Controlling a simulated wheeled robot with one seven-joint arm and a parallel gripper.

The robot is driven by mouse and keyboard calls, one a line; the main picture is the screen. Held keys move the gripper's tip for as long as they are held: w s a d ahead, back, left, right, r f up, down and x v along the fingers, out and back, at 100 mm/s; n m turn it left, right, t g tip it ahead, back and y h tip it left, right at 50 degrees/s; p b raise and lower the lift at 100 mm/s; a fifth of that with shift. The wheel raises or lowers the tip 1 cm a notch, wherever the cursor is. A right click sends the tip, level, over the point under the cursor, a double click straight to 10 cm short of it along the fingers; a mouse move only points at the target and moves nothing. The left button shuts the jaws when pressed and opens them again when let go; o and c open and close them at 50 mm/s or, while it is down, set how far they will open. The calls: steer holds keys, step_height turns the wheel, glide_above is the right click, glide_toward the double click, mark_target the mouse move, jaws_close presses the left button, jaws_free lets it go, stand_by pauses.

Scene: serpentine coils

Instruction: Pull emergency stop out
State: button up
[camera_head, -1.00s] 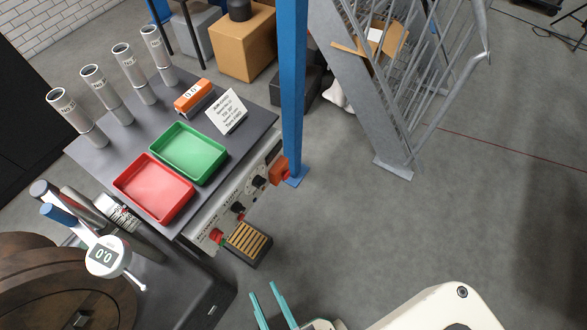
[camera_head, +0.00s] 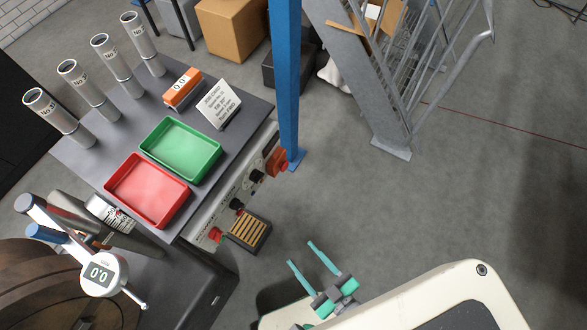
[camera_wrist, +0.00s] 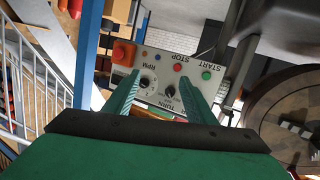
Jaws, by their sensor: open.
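The emergency stop is a red round button on an orange box (camera_wrist: 124,52), at the left end of the grey control panel (camera_wrist: 165,72) in the wrist view. In the head view, the orange box (camera_head: 277,162) sits beside the blue post at the panel's far end. My gripper (camera_head: 300,254) is open and empty, right of and below the panel in the head view. In the wrist view, its teal fingers (camera_wrist: 160,76) spread in front of the panel, with the stop button left of the left fingertip. I cannot tell whether the button is pressed in.
The blue post (camera_head: 287,85) stands close to the orange box. The panel also has dark knobs (camera_wrist: 147,84) and STOP and START buttons (camera_wrist: 206,75). Red (camera_head: 148,190) and green trays (camera_head: 181,149) lie on the bench. The floor right of the post is clear up to metal stairs.

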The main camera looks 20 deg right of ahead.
steer(key=w+d+f+n+y, duration=0.3)
steer(key=w+d+n, duration=0.1)
steer(key=w+d, duration=0.45)
steer(key=n+g+y, duration=0.1)
steer(key=n+y, duration=0.1)
steer(key=y, duration=0.1)
glide_toward(286, 168)
steer(key=x, duration=0.7)
steer(key=shift+w, duration=0.3)
steer(key=shift+c, duration=0.3)
jaws_close()
steer(key=shift+v, duration=0.9)
steer(key=shift+o, duration=0.3)
jaws_free()
